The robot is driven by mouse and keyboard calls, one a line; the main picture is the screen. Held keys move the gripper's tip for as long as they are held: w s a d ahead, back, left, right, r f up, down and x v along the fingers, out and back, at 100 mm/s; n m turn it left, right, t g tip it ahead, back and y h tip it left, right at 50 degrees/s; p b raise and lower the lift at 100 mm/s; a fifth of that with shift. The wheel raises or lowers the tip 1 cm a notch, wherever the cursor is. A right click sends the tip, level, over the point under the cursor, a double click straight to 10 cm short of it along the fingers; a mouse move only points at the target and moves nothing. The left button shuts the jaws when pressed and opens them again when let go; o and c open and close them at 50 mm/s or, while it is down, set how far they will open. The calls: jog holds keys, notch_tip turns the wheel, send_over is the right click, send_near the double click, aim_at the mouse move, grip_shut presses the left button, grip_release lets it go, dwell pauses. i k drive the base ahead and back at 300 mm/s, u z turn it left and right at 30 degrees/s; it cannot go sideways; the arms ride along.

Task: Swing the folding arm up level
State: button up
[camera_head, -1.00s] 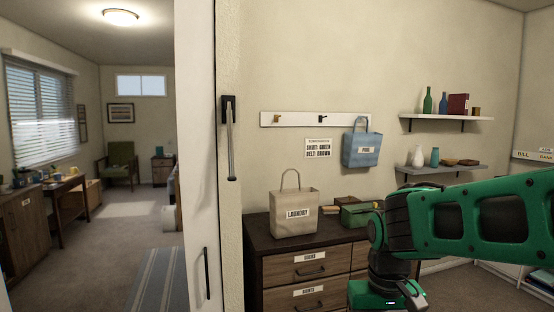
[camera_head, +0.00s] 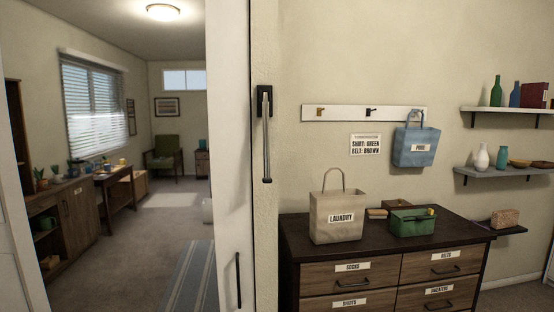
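The folding arm (camera_head: 267,150) is a slim grey metal bar on the narrow wall end beside the doorway. It hangs straight down from a black wall bracket (camera_head: 265,99), folded close along the wall. Nothing is touching it. My gripper is not in view, and no part of my arm shows now.
A blue bag (camera_head: 415,147) hangs from the hook rail (camera_head: 340,113). The doorway on the left opens onto clear floor (camera_head: 150,240).

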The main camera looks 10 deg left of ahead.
aim_at(267, 178)
jog(key=z, duration=0.1)
jog(key=i, duration=1)
jog(key=u, duration=0.1)
